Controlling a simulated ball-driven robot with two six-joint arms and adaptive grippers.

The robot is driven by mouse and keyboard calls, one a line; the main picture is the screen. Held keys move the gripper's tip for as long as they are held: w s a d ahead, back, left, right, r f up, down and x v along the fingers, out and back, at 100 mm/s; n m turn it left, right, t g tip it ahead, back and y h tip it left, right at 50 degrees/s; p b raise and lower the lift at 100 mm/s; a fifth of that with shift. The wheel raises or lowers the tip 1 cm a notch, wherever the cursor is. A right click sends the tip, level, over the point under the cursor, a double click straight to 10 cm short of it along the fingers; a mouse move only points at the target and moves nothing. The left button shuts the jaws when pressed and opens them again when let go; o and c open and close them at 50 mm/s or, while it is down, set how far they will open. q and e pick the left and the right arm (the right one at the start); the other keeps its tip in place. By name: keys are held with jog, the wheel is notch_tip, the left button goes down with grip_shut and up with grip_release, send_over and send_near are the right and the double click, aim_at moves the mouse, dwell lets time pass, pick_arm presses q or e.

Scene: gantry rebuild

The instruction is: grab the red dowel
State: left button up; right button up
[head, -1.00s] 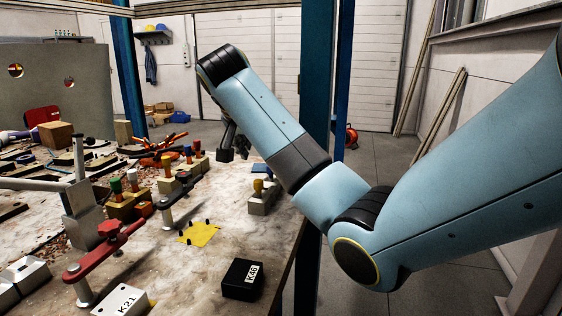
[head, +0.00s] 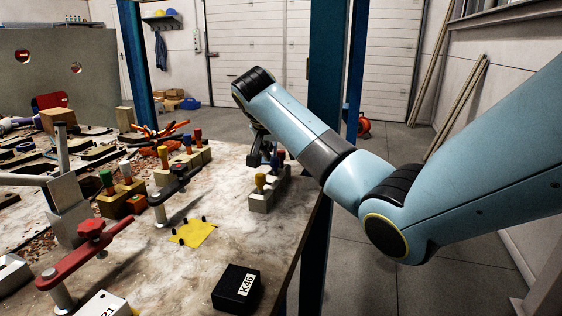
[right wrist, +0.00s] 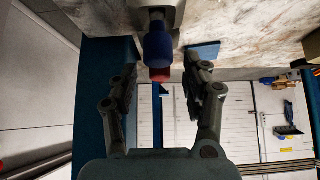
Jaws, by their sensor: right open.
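The red dowel (head: 281,155) stands at the far end of a grey block (head: 262,202) near the right table edge. A blue dowel (head: 274,161) and a yellow dowel (head: 260,182) stand in the same block. My right gripper (head: 263,158) is beside these dowels, partly hidden by its own arm. In the right wrist view, my right gripper (right wrist: 164,88) is open and empty. There, the red dowel (right wrist: 161,76) shows behind the blue dowel (right wrist: 157,45), between the fingers and apart from both. The blue dowel partly hides it. My left gripper is not in view.
A black box marked K46 (head: 237,288) and a yellow patch with black pegs (head: 192,233) lie on the worktable (head: 215,255). A red-handled clamp (head: 90,236) is at left. More blocks with coloured dowels stand behind. A blue post (head: 326,80) rises beyond the table edge.

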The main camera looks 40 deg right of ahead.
jog(key=shift+x, duration=1.15)
jog(key=shift+c, duration=0.3)
jog(key=shift+r, duration=0.1)
grip_shut()
